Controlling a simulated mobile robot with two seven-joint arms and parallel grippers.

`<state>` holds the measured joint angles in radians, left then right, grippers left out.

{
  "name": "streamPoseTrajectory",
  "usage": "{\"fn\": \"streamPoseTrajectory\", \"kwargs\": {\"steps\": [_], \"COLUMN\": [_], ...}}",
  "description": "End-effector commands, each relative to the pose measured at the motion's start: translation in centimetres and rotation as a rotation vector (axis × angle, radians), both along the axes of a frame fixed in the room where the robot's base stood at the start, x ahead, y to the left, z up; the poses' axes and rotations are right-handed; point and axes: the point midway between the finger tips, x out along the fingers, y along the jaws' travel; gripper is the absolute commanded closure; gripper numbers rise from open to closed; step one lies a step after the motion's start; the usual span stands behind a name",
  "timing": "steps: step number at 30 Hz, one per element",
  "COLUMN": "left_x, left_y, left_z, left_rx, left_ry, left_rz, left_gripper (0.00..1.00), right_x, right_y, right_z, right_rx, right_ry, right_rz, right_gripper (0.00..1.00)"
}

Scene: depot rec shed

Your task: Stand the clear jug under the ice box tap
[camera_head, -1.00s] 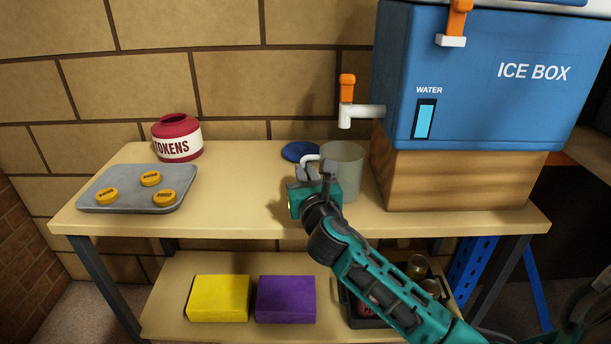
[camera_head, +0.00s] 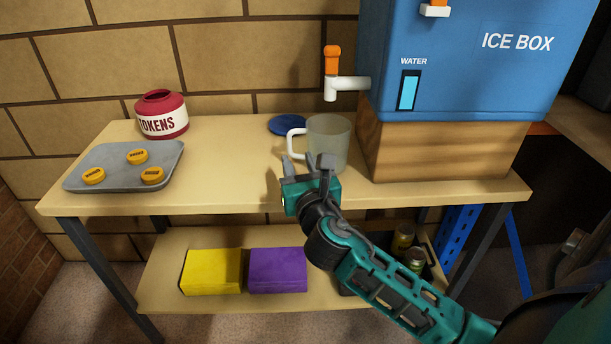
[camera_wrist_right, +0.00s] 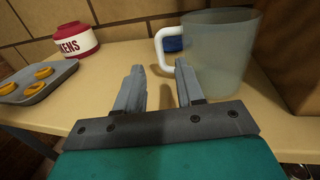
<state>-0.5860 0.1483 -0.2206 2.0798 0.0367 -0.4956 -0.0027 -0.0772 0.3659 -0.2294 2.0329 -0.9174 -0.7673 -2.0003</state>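The clear jug (camera_head: 331,143) stands upright on the bench top, its white handle on the left side. It also shows in the right wrist view (camera_wrist_right: 222,50). The ice box (camera_head: 470,75) is blue, and its white tap (camera_head: 346,84) with an orange lever sticks out to the left. In the head view the spout appears above and behind the jug; I cannot tell the exact depth gap. My right gripper (camera_head: 303,165) is open, in front of the jug, fingers pointing towards the handle. In the wrist view nothing is between the fingertips (camera_wrist_right: 158,70). My left gripper is out of view.
A wooden block (camera_head: 445,152) carries the ice box, right of the jug. A blue disc (camera_head: 287,125) lies behind the handle. A red tokens jar (camera_head: 162,115) and grey tray (camera_head: 120,179) with yellow tokens stand left. Bench space between tray and jug is clear. Yellow and purple blocks lie below.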

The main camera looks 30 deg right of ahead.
Motion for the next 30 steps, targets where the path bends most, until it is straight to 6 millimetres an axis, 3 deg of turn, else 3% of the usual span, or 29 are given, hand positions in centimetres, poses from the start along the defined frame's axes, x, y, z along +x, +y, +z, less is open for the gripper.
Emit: {"fn": "streamPoseTrajectory", "kwargs": {"steps": [3,9,16,19,23,30], "left_x": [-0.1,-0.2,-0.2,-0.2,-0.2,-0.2], "left_y": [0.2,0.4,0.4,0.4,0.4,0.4], "left_z": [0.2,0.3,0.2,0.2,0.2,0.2], "left_rx": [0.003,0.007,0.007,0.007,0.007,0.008], "left_ry": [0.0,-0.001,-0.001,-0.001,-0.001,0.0], "left_rz": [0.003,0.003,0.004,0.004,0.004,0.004], "left_gripper": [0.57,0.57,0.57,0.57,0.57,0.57], "right_x": [-2.3,-4.7,-5.4,-5.6,-6.3,-9.4], "right_y": [0.9,1.7,2.0,2.3,3.5,7.6], "right_z": [0.0,0.0,-0.1,-1.1,-4.3,-11.7], "right_rx": [0.001,-0.001,0.009,0.095,0.413,1.339], "right_ry": [0.004,0.001,0.0,0.005,0.019,0.043], "right_rz": [0.003,0.001,0.002,0.013,0.037,-0.057], "right_gripper": [0.62,0.62,0.62,0.62,0.62,0.62]}}
